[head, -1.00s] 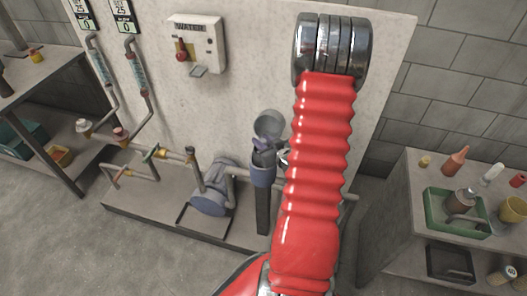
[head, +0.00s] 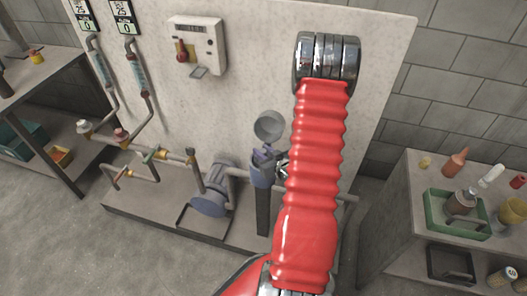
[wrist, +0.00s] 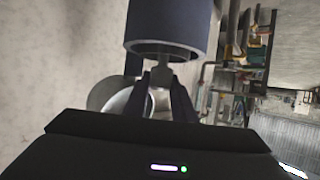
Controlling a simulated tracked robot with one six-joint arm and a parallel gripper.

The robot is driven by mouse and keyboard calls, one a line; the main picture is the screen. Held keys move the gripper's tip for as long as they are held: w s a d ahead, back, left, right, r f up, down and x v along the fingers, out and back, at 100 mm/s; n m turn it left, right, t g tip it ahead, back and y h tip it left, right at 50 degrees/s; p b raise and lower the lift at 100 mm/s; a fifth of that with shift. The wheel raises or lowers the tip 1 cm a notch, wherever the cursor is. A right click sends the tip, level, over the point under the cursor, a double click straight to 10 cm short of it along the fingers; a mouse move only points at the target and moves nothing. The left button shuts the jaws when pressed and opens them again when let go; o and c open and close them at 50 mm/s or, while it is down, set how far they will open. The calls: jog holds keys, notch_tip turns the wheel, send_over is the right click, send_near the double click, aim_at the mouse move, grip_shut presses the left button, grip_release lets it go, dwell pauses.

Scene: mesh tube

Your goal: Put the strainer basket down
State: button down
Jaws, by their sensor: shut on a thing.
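The blue strainer housing (head: 261,178) stands upright on a dark post in front of the wall panel. Its round grey lid (head: 268,125) is swung up behind it and also shows in the wrist view (wrist: 108,92). My gripper (wrist: 160,103) is shut on a small grey part of the strainer basket (wrist: 158,76), at the mouth of the housing (wrist: 165,25). The wrist view appears upside down, with the housing's mouth facing down in it. The rest of the basket is hidden. In the head view my red arm partly covers the gripper.
A grey pump (head: 210,200) and pipes stand left of the housing. A switch box (head: 197,42) hangs on the panel. At right, a bench (head: 415,225) carries a green tray (head: 430,222) and bottles. Open floor lies in front at left.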

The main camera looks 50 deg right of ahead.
jog(key=shift+f, duration=0.2)
jog(key=c, duration=1.5)
grip_release()
jog(key=shift+r, duration=0.1)
